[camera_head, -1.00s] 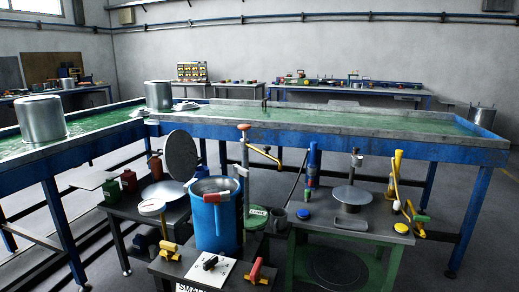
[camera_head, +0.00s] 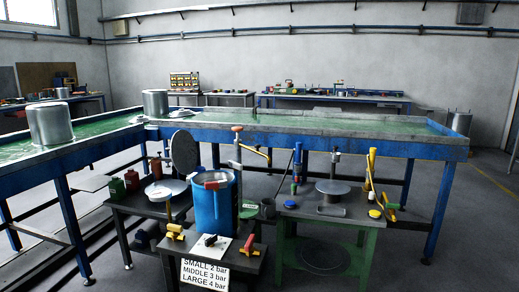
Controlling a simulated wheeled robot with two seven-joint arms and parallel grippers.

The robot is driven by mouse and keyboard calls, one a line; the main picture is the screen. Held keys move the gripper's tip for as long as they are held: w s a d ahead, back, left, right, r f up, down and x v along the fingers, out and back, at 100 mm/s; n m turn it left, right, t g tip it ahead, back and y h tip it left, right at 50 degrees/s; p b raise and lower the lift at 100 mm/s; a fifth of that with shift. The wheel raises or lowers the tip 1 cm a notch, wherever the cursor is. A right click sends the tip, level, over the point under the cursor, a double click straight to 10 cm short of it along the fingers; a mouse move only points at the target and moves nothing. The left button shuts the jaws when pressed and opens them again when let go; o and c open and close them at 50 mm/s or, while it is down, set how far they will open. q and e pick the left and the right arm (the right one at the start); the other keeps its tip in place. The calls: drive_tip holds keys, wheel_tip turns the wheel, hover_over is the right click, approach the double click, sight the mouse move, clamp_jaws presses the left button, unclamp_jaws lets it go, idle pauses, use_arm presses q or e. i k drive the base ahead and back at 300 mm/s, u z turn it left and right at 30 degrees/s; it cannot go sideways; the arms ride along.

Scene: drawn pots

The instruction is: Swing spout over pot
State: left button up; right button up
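A blue pot (camera_head: 213,212) stands on the dark front bench, with a red and grey clamp piece (camera_head: 215,184) at its rim. Behind it and slightly right rises a grey post with an orange top (camera_head: 237,129). A thin yellow spout (camera_head: 256,152) reaches from this post to the right and a little down, so its end is beside the pot, not over it. A round grey lid (camera_head: 184,152) stands upright behind the pot's left side. Neither of my grippers shows in the head view.
A sign (camera_head: 206,272) lists pressures for small, middle and large. Yellow (camera_head: 175,231) and red (camera_head: 249,246) valves flank a black knob (camera_head: 210,240). A green bench (camera_head: 345,232) stands right. Floor is free at right.

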sight(238, 144)
drive_tip(key=z, duration=0.75)
drive_tip(key=i, duration=0.95)
drive_tip(key=z, duration=0.45)
drive_tip(key=i, duration=1.1)
drive_tip(key=u, duration=0.5)
